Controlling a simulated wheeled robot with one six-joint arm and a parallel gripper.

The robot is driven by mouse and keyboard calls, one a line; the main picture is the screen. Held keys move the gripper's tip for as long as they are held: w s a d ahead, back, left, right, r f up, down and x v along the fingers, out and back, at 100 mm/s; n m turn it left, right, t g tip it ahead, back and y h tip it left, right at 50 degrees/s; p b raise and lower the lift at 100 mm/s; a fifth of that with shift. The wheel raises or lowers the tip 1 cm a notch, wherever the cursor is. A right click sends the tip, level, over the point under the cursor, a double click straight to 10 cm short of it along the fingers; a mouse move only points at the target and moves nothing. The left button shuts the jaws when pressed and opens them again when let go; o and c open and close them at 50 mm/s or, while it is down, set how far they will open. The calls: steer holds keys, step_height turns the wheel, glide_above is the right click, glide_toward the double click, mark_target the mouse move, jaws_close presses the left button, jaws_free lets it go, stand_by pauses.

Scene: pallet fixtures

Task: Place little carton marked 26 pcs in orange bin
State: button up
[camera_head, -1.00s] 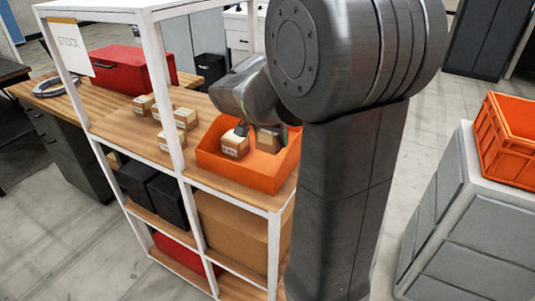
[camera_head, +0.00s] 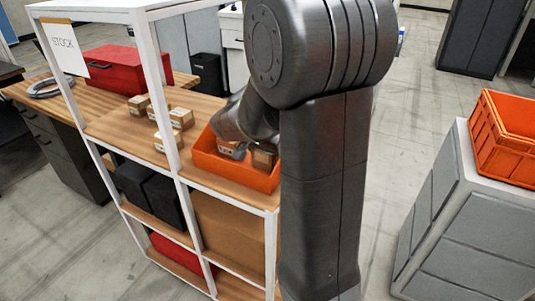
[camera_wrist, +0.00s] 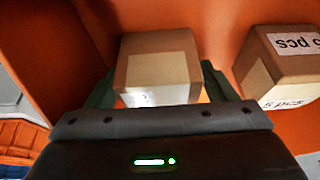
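An orange bin (camera_head: 235,174) stands on the shelf top, with two small cartons inside. In the wrist view, one carton (camera_wrist: 158,78) sits between the fingers of my gripper (camera_wrist: 160,85), against the orange bin floor or wall. Its pale label is washed out and unreadable. The fingers are close to its two sides; I cannot tell whether they touch it. The other carton (camera_wrist: 282,65) is to the right, with a partly visible label ending in "5 pcs". In the head view, my gripper (camera_head: 256,146) is down inside the bin, partly hiding both cartons.
Several small cartons (camera_head: 180,117) stand on the wooden shelf left of the bin. A white shelf post (camera_head: 157,92) rises in front of them. A red box (camera_head: 124,68) is behind. An orange crate (camera_head: 497,150) sits on a grey pedestal at the right. Open floor lies between.

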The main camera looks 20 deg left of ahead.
steer(key=shift+r, duration=0.1)
steer(key=v, duration=1.2)
steer(key=shift+w, duration=0.1)
steer(key=x, duration=1.2)
steer(key=shift+f, duration=0.3)
steer(key=shift+r, duration=2.15)
